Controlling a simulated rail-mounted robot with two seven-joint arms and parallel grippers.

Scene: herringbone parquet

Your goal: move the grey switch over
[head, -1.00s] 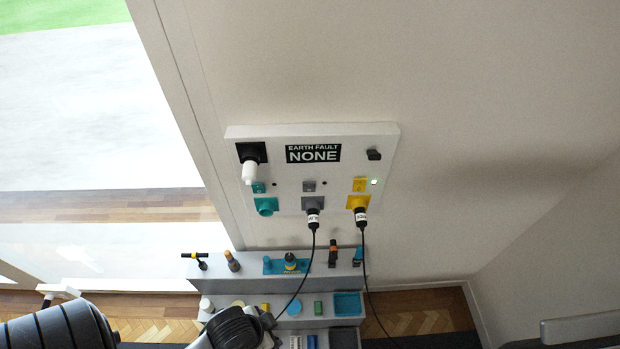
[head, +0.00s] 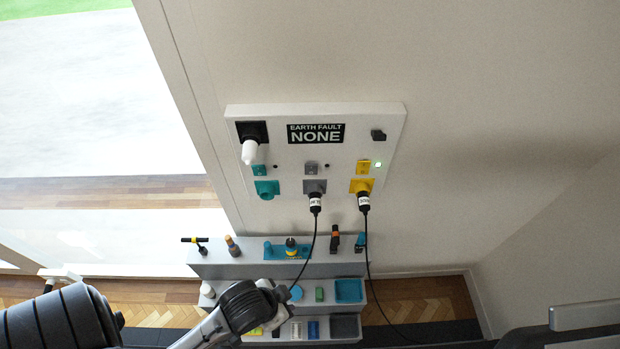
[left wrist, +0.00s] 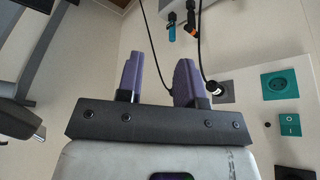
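The grey switch (head: 311,166) sits on the white wall panel (head: 228,155), above the grey socket (head: 314,186) and between the teal switch (head: 259,169) and the yellow switch (head: 363,167). Its lever position is too small to tell. My left gripper (left wrist: 159,60) shows two purple fingers, apart with nothing between them. In the head view my left arm is below the panel, in front of the shelves. The left wrist view shows the grey socket (left wrist: 223,90) beside the right finger; the grey switch does not show there. My right gripper is not in view.
Black plugs with cables sit in the grey and yellow (head: 361,186) sockets; the grey socket's cable hangs near my left arm. A white handle (head: 249,152) juts out at upper left. The display (head: 316,133) reads "EARTH FAULT NONE". Stepped shelves (head: 230,262) with tools stand below.

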